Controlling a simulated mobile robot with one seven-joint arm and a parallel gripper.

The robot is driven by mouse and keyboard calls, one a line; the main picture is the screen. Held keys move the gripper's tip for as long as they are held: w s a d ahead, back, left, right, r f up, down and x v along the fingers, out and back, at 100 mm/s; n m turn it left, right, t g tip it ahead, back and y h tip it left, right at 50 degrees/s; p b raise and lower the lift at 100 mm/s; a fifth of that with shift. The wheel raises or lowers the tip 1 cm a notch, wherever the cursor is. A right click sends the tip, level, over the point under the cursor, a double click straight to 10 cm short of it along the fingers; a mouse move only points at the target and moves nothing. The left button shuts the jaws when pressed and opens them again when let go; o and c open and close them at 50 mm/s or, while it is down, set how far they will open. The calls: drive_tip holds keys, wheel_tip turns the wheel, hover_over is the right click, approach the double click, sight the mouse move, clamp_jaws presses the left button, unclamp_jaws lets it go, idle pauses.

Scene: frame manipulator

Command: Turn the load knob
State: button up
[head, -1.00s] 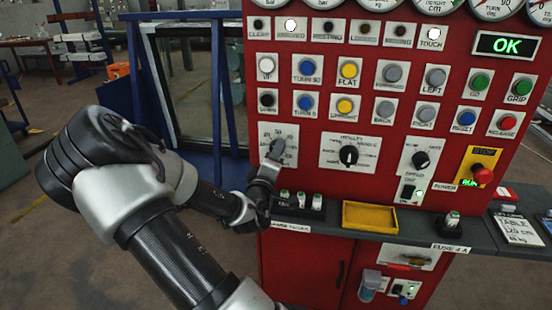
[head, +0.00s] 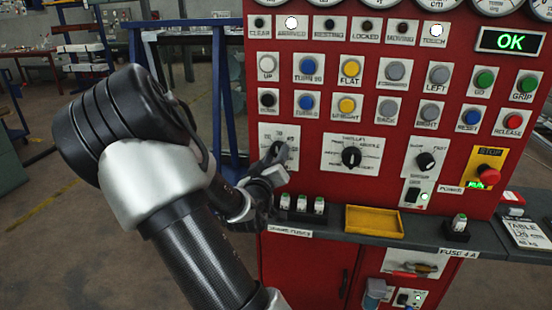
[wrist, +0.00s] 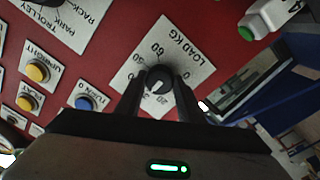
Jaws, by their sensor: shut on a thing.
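The load knob (wrist: 159,80) is a round black knob with a pale pointer mark, on a white plate (wrist: 187,55) lettered "LOAD KG" in the wrist view. My gripper (wrist: 159,86) has its two dark fingers on either side of the knob and is shut on it. The pointer faces the lower numbers near the gripper's palm; its exact setting is hard to read. In the head view my gripper (head: 277,153) reaches the white load plate (head: 290,131) at the panel's left, and its fingers hide most of the knob.
The red panel carries several coloured buttons, a larger selector knob (head: 352,157) and a speed knob (head: 425,161). A ledge below holds small fuses (head: 301,203) and a yellow tray (head: 374,222). A red stop button (head: 488,171) is at the right.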

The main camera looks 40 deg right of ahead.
idle(0.4)
drive_tip(key=o, duration=1.1)
drive_tip(key=shift+c, duration=0.2)
drive_tip(key=shift+a, duration=0.1)
drive_tip(key=p+v, duration=1.3)
drive_tip(key=v, duration=0.4)
drive_tip(key=shift+a, duration=0.15)
drive_tip(key=shift+p, duration=0.3)
